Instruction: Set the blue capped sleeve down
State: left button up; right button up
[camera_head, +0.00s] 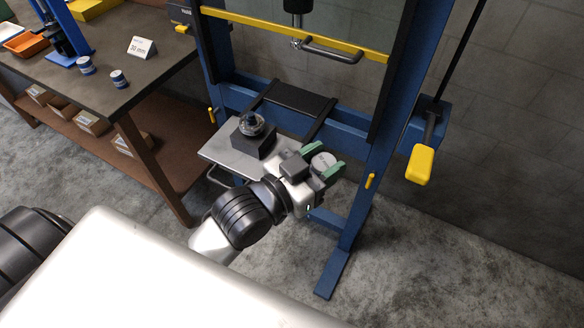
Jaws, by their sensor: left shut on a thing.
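My left gripper (322,160) has green fingers and is shut on a capped sleeve (323,161). Its round pale grey cap faces up; its side is mostly hidden between the fingers, so I cannot tell its colour. The gripper holds it in front of the blue press frame, to the right of the press's grey plate (222,152). Two small blue sleeves with pale tops, one (86,65) and another (119,79), stand upright on the workbench at the left. My right gripper is not in view.
A black block (253,138) with a round part on top sits on the press plate. The blue press frame (379,120) has a yellow-ended lever (420,165). The workbench (110,30) carries a "30 mm" card (141,47) and an orange bin (24,43), with bare top near the sleeves.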

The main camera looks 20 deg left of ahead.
pick_arm(q)
jog(key=d+r+m+g+h, duration=0.1)
jog(key=w+d+m+g+h, duration=0.1)
jog(key=d, duration=0.1)
jog(key=w+d+r+m+h, duration=0.1)
jog(key=d+h, duration=0.1)
jog(key=shift+r+g, duration=0.35)
jog(key=shift+g, duration=0.05)
jog(key=w+d+f+m+g+h, duration=0.2)
jog(key=f+m+g, duration=0.1)
jog(key=shift+w+h, duration=0.2)
jog(key=shift+h, duration=0.2)
jog(key=shift+w+d+f+m+g+h, duration=0.15)
jog(key=shift+d+f+m+g+h, duration=0.1)
jog(key=shift+d+g, duration=0.15)
jog(key=shift+w+d+f+m+g+h, duration=0.15)
jog(key=shift+d+m+g, duration=0.1)
jog(key=shift+g, duration=0.25)
jog(key=shift+w+f, duration=0.2)
jog(key=shift+f, duration=0.05)
jog(key=shift+s+d+r+m+g+h, duration=0.15)
jog(key=shift+m+g+h, duration=0.15)
jog(key=shift+m+g, duration=0.15)
